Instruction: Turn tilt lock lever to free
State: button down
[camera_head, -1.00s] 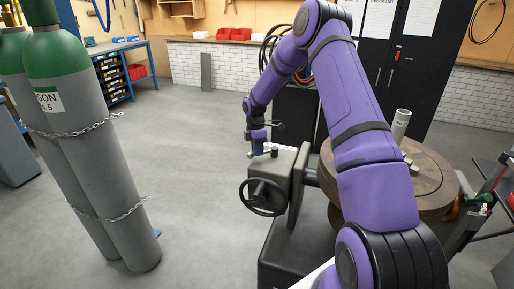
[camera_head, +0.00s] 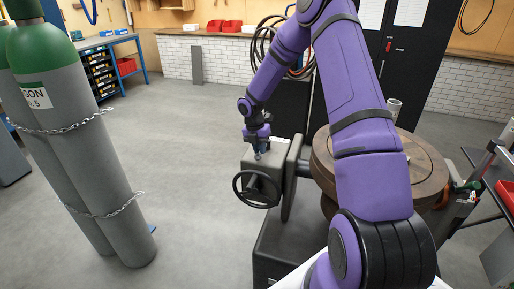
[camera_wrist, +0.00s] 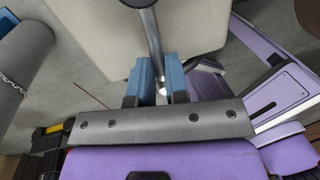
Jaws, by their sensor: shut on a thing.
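The tilt lock lever is a grey metal bar (camera_wrist: 150,35) running down from the top of the wrist view, with a pale tip low between the fingers. My gripper (camera_wrist: 158,78) has its two blue fingers shut on the lever, one on each side. In the head view my gripper (camera_head: 258,154) points down at the top of the grey positioner housing (camera_head: 262,168). The lever is too small and too covered by my gripper to make out there. The housing's pale top face also fills the top of the wrist view (camera_wrist: 90,30).
A black handwheel (camera_head: 256,189) sits on the housing's front. A round brown turntable (camera_head: 425,170) stands to the right, partly behind my arm. Chained gas cylinders (camera_head: 85,150) stand at left. The grey floor between cylinders and positioner is clear.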

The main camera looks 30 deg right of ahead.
jog(key=shift+s+d+n, duration=0.15)
jog(key=shift+s+n, duration=0.05)
jog(key=shift+n, duration=0.2)
jog(key=c, duration=1.1)
grip_release()
jog(key=r, duration=0.3)
jog(key=w+a+r, duration=0.1)
jog(key=r, duration=0.6)
jog(key=shift+w+a+r, duration=0.15)
jog(key=shift+w+r, duration=0.15)
jog(key=shift+r, duration=0.05)
